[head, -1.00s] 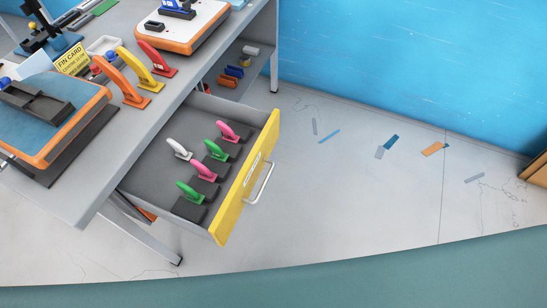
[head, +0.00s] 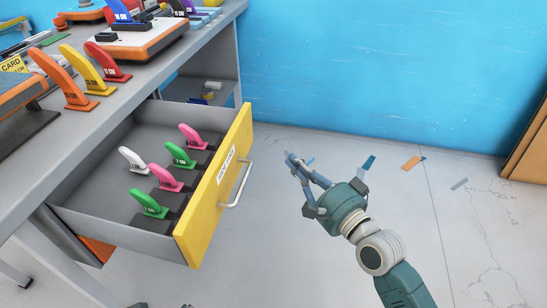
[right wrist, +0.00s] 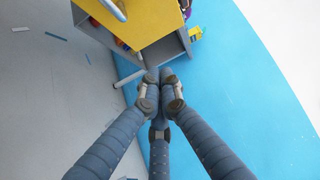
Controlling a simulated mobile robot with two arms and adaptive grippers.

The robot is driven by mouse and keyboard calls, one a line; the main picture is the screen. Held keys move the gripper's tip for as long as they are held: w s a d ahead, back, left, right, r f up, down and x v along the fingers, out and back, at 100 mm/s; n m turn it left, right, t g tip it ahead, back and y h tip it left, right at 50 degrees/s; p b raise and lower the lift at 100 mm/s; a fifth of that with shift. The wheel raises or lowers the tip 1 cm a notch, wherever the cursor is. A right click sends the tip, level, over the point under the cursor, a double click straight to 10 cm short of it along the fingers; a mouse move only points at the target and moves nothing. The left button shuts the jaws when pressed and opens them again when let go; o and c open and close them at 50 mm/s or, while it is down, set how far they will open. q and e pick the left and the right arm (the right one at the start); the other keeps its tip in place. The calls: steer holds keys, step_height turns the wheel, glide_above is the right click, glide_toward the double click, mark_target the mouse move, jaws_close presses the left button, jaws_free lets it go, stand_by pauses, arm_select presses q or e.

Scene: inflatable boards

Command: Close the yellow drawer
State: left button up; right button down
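The yellow drawer (head: 216,187) stands pulled well out of the grey workbench. Its front has a label and a pale bar handle (head: 236,184). Inside lie several pink, green and white clamp-like pieces on dark bases. My right gripper (head: 292,162) is in front of the drawer, to the right of the handle and apart from it, with its fingertips together and nothing visible between them. In the right wrist view, the yellow front (right wrist: 150,32) shows at the top, beyond my fingertips (right wrist: 159,76). My left gripper cannot be made out.
The grey workbench top (head: 150,78) carries orange, yellow and red upright pieces and an orange-edged board (head: 133,45). A blue wall (head: 380,70) is behind. A wooden box (head: 530,145) stands at the right. The floor before the drawer is clear except for flat coloured scraps.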

steer(key=x, duration=0.4)
steer(key=a+b+x, duration=0.1)
steer(key=x, duration=0.3)
steer(key=s+a+b+x, duration=0.1)
steer(key=x, duration=0.3)
steer(key=shift+w+a, duration=0.2)
steer(key=shift+a, duration=0.15)
arm_select(q)
steer(key=shift+w+d+f+t, duration=0.2)
steer(key=shift+w+f, duration=0.15)
steer(key=shift+w, duration=0.15)
steer(key=shift+w+d+f+t, duration=0.1)
steer(key=shift+w+f+t, duration=0.1)
steer(key=shift+w+f, duration=0.25)
steer(key=shift+r, duration=0.15)
